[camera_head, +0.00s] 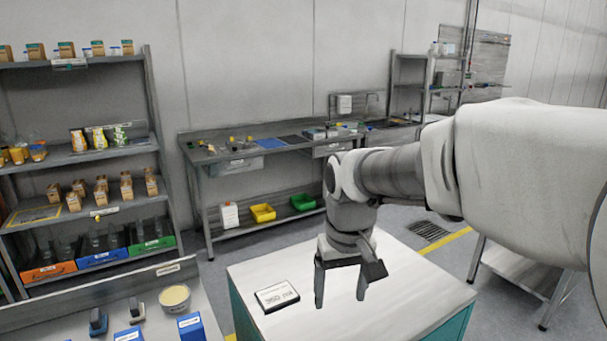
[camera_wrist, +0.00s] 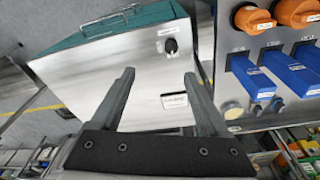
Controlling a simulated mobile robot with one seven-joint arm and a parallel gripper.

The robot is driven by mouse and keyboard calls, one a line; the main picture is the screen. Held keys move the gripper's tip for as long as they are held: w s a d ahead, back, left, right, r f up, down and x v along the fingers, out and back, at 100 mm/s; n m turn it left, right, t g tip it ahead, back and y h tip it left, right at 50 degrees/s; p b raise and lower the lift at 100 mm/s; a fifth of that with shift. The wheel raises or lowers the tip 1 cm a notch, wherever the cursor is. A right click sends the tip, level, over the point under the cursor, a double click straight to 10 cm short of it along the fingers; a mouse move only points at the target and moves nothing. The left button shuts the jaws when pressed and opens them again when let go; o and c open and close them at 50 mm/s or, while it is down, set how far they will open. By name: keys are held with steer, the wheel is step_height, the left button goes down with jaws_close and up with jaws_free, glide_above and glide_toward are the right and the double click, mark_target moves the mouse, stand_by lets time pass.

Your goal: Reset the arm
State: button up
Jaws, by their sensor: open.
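My gripper (camera_head: 340,283) is open and empty. In the head view it points down above the white top of a teal-sided cabinet (camera_head: 400,297), right of a small labelled plate (camera_head: 277,296) lying on that top. In the wrist view the two fingers of my gripper (camera_wrist: 160,88) stand apart with nothing between them. Beyond them the pale cabinet top (camera_wrist: 75,75) shows, with a dark knob (camera_wrist: 171,46) and a small label near its edge. My arm reaches in from the right of the head view.
Shelves (camera_head: 90,155) with small goods and coloured bins stand at the left. A workbench (camera_head: 265,151) runs along the back wall. Grey floor separates these.

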steer(key=s+d+r+m+t, duration=0.1)
steer(key=s+d+t, duration=0.1)
steer(key=s, duration=0.5)
steer(key=s+d+r+m+t, duration=0.1)
steer(key=s+d+r+t, duration=0.1)
steer(key=s+d, duration=0.3)
steer(key=shift+s+d, duration=0.3)
steer(key=shift+s, duration=1.3)
